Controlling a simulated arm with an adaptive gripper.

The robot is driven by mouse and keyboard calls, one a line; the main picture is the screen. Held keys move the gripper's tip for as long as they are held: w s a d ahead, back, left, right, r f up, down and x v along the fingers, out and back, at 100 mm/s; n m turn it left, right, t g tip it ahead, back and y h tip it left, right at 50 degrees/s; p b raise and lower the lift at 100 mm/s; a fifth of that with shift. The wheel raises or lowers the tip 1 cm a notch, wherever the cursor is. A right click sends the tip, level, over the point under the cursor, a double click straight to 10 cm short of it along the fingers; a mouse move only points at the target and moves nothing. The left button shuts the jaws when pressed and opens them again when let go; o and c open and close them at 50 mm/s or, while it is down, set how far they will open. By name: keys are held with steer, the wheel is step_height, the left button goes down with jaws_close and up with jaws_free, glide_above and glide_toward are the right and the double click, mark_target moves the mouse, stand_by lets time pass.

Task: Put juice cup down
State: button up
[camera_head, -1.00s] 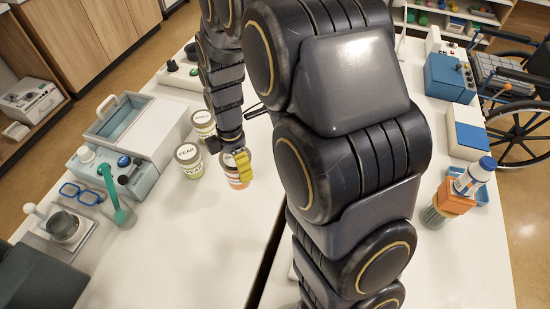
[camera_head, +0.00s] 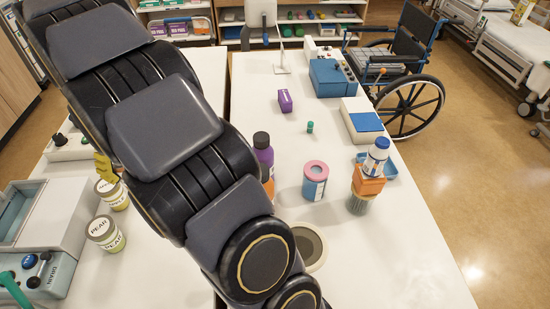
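A cup with a lid marked PEAR (camera_head: 104,233) stands nearer on the left white table (camera_head: 135,275). My arm crosses the view and hides the rest of the gripper. No cup shows in the gripper, and whether one is held there is hidden.
The right table holds a purple bottle (camera_head: 263,152), a pink-topped jar (camera_head: 315,181), an orange block (camera_head: 368,180) with a white bottle (camera_head: 376,155), a purple box (camera_head: 285,101) and a blue case (camera_head: 332,78). Its front right is bare. A grey device (camera_head: 60,215) stands at the left.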

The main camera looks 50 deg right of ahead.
steer(key=w+d+f+n, duration=0.2)
steer(key=d, duration=0.9)
steer(key=w+d+f+n, duration=0.2)
steer(key=d+f, duration=0.1)
steer(key=d, duration=0.9)
steer(key=shift+w+d, duration=0.15)
steer(key=shift+d, duration=0.05)
steer(key=d+f+n, duration=0.1)
steer(key=d, duration=0.1)
steer(key=s+d+f+n, duration=0.1)
steer(key=d, duration=0.2)
steer(key=s+d+f, duration=0.1)
steer(key=d, duration=0.2)
steer(key=shift+s+n, duration=0.15)
steer(key=shift+n, duration=0.25)
steer(key=n, duration=0.4)
glide_above(279, 155)
step_height(279, 155, down, 4)
steer(key=shift+d+f, duration=0.1)
steer(key=shift+f, duration=0.2)
step_height(279, 155, down, 10)
steer(key=shift+r, duration=0.25)
steer(key=o, duration=1.2)
steer(key=shift+f, duration=0.1)
